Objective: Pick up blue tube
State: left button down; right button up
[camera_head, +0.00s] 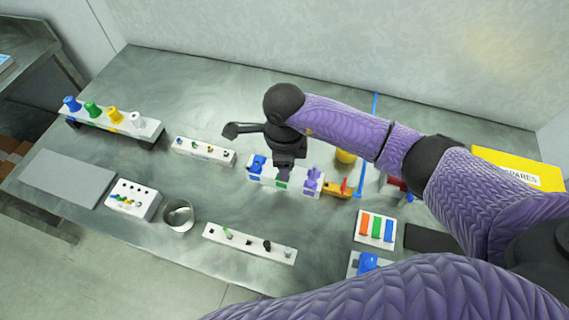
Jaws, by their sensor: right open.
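A white rack (268,180) near the middle of the table holds a blue piece (257,163) at its left end, a green-marked slot in the middle and a purple piece (312,180) at its right end. I cannot tell for sure whether the blue piece is the blue tube. My right gripper (284,172) points down over the middle of this rack, just right of the blue piece. It is open. Its fingertips are small and dark, and it hides part of the rack. My left gripper is not in view.
A raised rack (150,130) at the far left holds blue, green, yellow and white funnel-like pieces. White blocks, a metal cup (179,215), a grey plate (66,179) and a colored-bar panel (376,229) stand around. A yellow SPARES bin (520,171) is at right.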

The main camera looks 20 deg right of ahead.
jog(key=shift+r, duration=0.1)
grip_shut()
